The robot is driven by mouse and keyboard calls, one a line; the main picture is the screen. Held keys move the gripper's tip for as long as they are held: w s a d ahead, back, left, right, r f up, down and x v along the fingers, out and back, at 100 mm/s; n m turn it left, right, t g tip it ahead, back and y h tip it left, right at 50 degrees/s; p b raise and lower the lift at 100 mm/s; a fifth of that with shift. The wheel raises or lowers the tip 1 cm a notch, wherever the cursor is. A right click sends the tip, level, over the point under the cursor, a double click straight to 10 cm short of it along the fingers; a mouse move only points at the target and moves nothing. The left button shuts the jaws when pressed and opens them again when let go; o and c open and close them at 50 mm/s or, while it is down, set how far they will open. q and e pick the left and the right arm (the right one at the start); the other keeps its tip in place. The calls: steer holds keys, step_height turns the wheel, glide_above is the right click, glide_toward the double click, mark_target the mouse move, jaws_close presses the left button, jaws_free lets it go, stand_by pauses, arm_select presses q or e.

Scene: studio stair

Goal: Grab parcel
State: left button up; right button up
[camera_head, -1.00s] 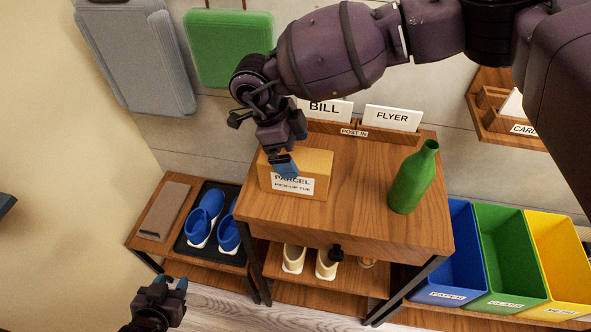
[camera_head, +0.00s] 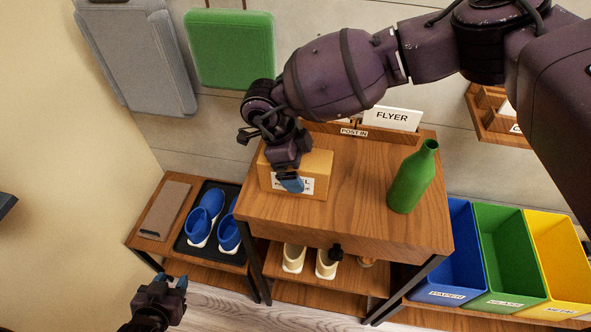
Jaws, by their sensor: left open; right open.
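The parcel (camera_head: 318,172) is a small tan box with a white label, standing on the left part of the wooden cabinet top (camera_head: 350,215). My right gripper (camera_head: 290,182) reaches in from the upper right and is open. Its blue fingertip overlaps the parcel's label in the picture and hides part of the text; I cannot tell whether it touches the box. My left gripper (camera_head: 172,283) is open and empty, low at the left near the floor, well away from the parcel.
A green bottle (camera_head: 413,178) stands at the right of the cabinet top. A post holder with a FLYER card (camera_head: 391,118) is at the back. Blue shoes (camera_head: 207,217) sit on a low bench at left. Blue, green and yellow bins (camera_head: 505,265) stand at right.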

steer(key=c, duration=1.2)
steer(key=shift+r, duration=0.1)
